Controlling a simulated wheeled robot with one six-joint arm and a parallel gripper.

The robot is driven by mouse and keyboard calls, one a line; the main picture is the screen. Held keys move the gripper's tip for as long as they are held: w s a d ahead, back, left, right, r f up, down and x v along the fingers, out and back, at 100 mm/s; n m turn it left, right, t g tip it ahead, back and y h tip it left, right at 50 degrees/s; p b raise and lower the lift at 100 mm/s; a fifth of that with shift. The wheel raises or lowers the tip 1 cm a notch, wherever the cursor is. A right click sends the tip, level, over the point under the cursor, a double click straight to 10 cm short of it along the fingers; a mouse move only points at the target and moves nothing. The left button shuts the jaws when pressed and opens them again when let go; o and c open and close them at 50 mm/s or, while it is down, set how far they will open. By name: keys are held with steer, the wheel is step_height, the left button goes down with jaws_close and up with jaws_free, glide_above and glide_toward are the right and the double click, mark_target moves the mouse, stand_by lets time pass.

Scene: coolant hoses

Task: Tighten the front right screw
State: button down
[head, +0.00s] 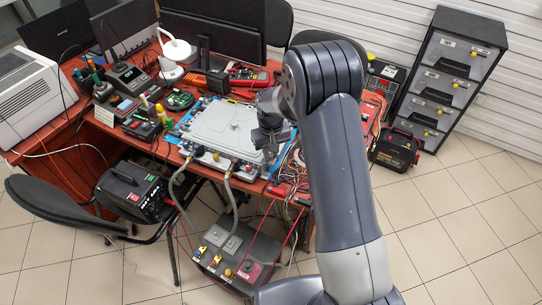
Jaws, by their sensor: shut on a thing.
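A flat grey metal unit (226,125) lies on a blue mat on the red-brown workbench (330,113). Its front right corner is at my gripper, and no screw can be made out there. My gripper (271,150) points down at the right side of the unit, near its front edge. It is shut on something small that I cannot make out. Whether it touches the unit cannot be told. Two grey coolant hoses (229,192) run from brass fittings on the unit's front edge down to a dark box (238,257) with brass fittings on the floor.
Loose red and white wires (293,170) lie right of the unit. Small tools and a black-and-yellow screwdriver (161,114) stand on the left. Monitors (232,30) stand behind. A black power unit (132,192) is below left, and a drawer cabinet (448,75) at the right.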

steer(key=m+b, duration=0.2)
steer(key=m, duration=0.4)
steer(key=shift+a+m+b, duration=0.1)
steer(key=shift+m+b, duration=0.2)
steer(key=shift+b, duration=0.05)
steer(key=m+b, duration=0.1)
steer(key=m, duration=0.4)
steer(key=shift+w, duration=0.1)
steer(key=shift+m, duration=0.4)
steer(key=c, duration=1.3)
jaws_free()
step_height(320, 180, up, 11)
steer(key=shift+f+b, duration=0.1)
steer(key=shift+b, duration=0.25)
steer(key=shift+f, duration=0.1)
